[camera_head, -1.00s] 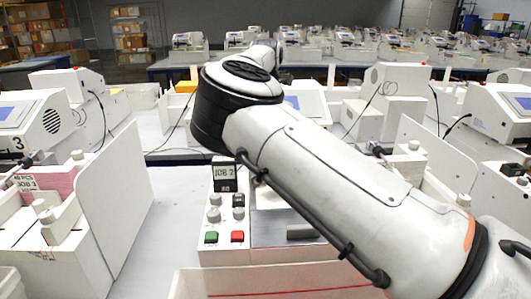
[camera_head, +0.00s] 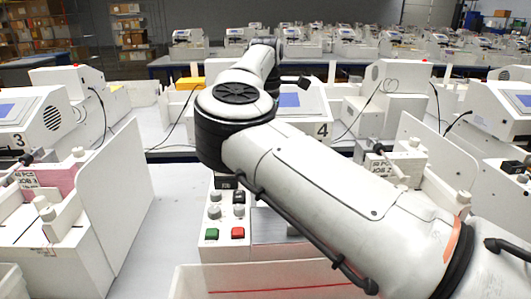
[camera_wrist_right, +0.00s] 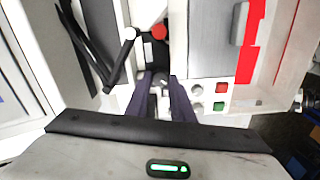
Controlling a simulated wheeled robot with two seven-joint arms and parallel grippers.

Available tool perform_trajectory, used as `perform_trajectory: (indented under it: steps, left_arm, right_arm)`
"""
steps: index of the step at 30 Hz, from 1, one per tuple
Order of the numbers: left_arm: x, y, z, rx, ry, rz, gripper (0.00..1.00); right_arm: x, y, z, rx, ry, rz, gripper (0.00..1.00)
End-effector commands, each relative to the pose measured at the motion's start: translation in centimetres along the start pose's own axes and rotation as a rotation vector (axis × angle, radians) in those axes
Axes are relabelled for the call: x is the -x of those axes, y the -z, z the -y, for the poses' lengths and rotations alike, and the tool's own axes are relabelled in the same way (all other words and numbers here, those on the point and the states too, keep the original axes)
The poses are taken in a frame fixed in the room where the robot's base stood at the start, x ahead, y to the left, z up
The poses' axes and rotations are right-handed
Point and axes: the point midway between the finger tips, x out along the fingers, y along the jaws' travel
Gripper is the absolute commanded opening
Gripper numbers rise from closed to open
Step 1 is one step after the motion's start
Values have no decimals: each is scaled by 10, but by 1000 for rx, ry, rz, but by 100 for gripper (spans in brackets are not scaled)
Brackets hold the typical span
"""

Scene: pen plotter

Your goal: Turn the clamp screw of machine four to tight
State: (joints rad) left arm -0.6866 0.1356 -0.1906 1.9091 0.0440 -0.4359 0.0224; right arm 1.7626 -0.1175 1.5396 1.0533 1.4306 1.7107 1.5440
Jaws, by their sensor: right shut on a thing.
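Machine four (camera_head: 322,129) stands in the middle of the head view, with a blue screen and a "4" on its housing. My right arm crosses in front of it and hides much of it. In the right wrist view my right gripper (camera_wrist_right: 162,80) has its two dark fingers shut on a small grey knob (camera_wrist_right: 161,80), apparently the clamp screw. The fingers cover most of the knob, so its turn angle cannot be read. The right gripper is hidden in the head view. My left gripper is in neither view.
The panel has a green button (camera_head: 211,234), a red button (camera_head: 238,233) and grey knobs. Machine three (camera_head: 20,140) stands left, another machine (camera_head: 410,165) right, with white side panels.

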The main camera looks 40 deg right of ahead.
Motion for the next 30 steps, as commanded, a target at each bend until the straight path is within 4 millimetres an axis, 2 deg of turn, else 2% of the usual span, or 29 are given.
perform_trajectory:
  steps: [12,28,29,30]
  left_arm:
    - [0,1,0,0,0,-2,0]
    - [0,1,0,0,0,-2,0]
    - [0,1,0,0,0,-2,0]
    - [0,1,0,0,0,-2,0]
  right_arm:
    - [0,0,0,-174,0,0,0]
    - [0,0,0,-195,1,0,0]
    - [0,0,0,-195,1,0,26]
    - [0,0,0,-195,1,0,33]
